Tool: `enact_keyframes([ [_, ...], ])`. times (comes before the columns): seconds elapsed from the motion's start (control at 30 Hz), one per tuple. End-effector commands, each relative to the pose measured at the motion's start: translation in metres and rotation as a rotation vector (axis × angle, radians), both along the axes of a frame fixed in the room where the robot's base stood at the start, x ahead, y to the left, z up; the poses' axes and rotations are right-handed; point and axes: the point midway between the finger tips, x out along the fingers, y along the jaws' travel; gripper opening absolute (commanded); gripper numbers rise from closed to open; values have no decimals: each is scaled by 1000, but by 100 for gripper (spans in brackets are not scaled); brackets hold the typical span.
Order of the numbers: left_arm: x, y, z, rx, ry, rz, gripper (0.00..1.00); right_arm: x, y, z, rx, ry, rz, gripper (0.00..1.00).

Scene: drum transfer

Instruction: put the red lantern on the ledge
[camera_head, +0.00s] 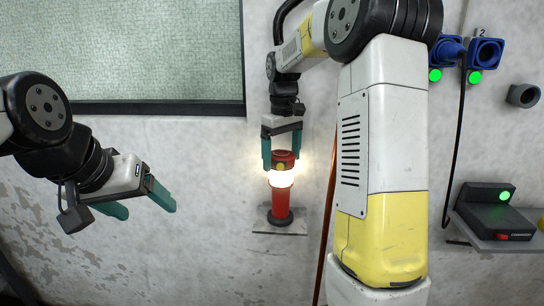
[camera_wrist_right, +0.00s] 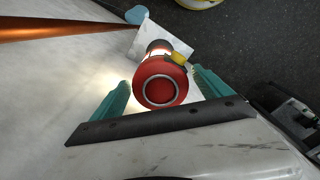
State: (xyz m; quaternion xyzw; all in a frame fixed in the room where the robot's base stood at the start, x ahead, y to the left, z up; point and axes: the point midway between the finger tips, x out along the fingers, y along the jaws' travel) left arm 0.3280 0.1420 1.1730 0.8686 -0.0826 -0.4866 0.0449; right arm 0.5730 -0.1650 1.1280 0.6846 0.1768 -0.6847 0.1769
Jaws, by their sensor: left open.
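The red lantern (camera_head: 281,200) stands upright on a small grey ledge (camera_head: 299,229) on the wall, its band glowing white below a red cap. My right gripper (camera_head: 282,158) is at the cap from above, one finger on each side. In the right wrist view the lantern's round red top (camera_wrist_right: 160,82) lies between the two teal fingers, with a narrow gap on each side, so the gripper looks open. The ledge (camera_wrist_right: 172,32) shows beyond it. My left gripper (camera_head: 146,207) is open and empty, well to the left of the lantern.
A copper-coloured pipe (camera_head: 327,215) runs close to the right of the ledge. At the far right are blue sockets (camera_head: 485,53), a hanging black cable (camera_head: 459,140) and a shelf with a dark device (camera_head: 486,208). The wall between my left gripper and the lantern is clear.

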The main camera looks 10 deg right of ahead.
Motion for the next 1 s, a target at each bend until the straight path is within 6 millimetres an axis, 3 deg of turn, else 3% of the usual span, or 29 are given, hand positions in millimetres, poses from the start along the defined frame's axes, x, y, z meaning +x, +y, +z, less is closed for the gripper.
enact_keyframes([
  [0.27,0,0,0,0,0,0,74,1,0,14,0,-4,0,88],
  [0.7,0,0,0,0,0,0,74,1,0,101,1,-3,0,88],
  [1.0,0,0,0,0,0,0,74,-8,0,126,7,-18,-11,88],
])
